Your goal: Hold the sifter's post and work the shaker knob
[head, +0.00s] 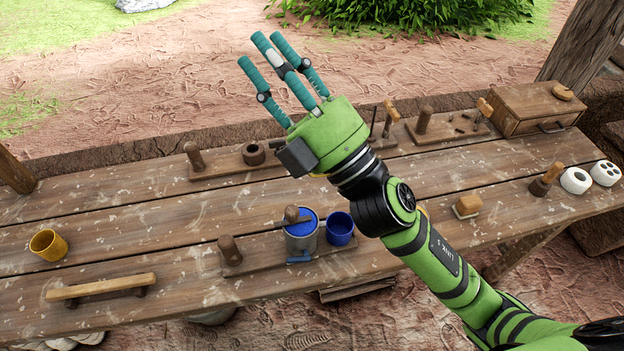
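The sifter appears to be the set on a low wooden board (262,262) near the table's front edge. A rounded wooden post (229,250) stands at the board's left end. A grey can with a blue top (302,238) stands on the board, with a brown wooden knob (291,213) at its upper left and a dark bar beside the knob. My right gripper (260,46) is raised above the far side of the table, well away from the sifter. Its teal fingers are spread and empty, pointing up and left. My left gripper is out of view.
A blue cup (339,228) is right of the can. A yellow cup (48,244) and a wooden bar handle (101,287) are at left. Other post-and-board tools line the back edge; a wooden box (530,108) is at back right. The left middle tabletop is clear.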

